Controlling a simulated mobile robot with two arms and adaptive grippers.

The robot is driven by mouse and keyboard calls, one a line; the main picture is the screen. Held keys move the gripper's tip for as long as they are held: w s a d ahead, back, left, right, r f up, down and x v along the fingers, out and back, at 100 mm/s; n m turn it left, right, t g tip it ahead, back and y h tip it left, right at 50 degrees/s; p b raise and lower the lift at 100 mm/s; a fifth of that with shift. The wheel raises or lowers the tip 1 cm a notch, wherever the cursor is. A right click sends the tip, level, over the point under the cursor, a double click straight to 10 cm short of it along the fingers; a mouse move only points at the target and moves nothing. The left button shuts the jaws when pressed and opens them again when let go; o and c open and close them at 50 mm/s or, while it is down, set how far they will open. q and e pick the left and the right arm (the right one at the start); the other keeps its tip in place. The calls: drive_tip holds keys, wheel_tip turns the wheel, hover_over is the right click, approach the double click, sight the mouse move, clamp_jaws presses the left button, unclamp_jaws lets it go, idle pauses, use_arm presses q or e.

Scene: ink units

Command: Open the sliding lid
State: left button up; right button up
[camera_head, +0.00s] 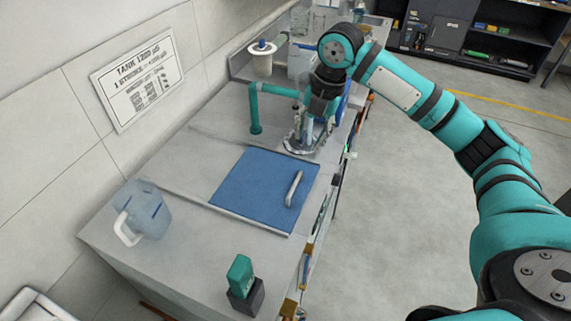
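The sliding lid is a blue panel (250,193) set in the grey counter top. A pale bar handle (293,188) stands on it near its right edge. No opening shows around the lid. My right gripper (303,132) points down beyond the lid's far edge, apart from the handle. It is beside a teal pipe fitting (256,112) and over a round metal base (303,145). Its fingers are small and mixed with the fitting behind, so I cannot tell whether they are open or hold anything. My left gripper is out of view.
A bluish jug with a white handle (128,232) stands left on the counter (190,262). A teal block on a dark base (240,276) stands at the near right edge. A white spool (262,62) stands at the back. A signed wall borders the left; open floor lies right.

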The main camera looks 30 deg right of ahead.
drive_tip(key=p, duration=0.1)
approach(296, 183)
drive_tip(key=f, duration=0.4)
drive_tip(key=w+a+f+p, duration=0.1)
drive_tip(key=f, duration=0.2)
drive_tip(key=shift+a, duration=0.1)
drive_tip(key=shift+f, duration=0.35)
drive_tip(key=shift+w+f, duration=0.1)
drive_tip(key=shift+f, duration=0.05)
drive_tip(key=c, duration=0.6)
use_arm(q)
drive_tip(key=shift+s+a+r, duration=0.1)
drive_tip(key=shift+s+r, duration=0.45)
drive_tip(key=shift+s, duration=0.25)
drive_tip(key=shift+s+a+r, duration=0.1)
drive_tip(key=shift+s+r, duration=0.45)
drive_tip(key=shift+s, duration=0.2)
use_arm(e)
clamp_jaws()
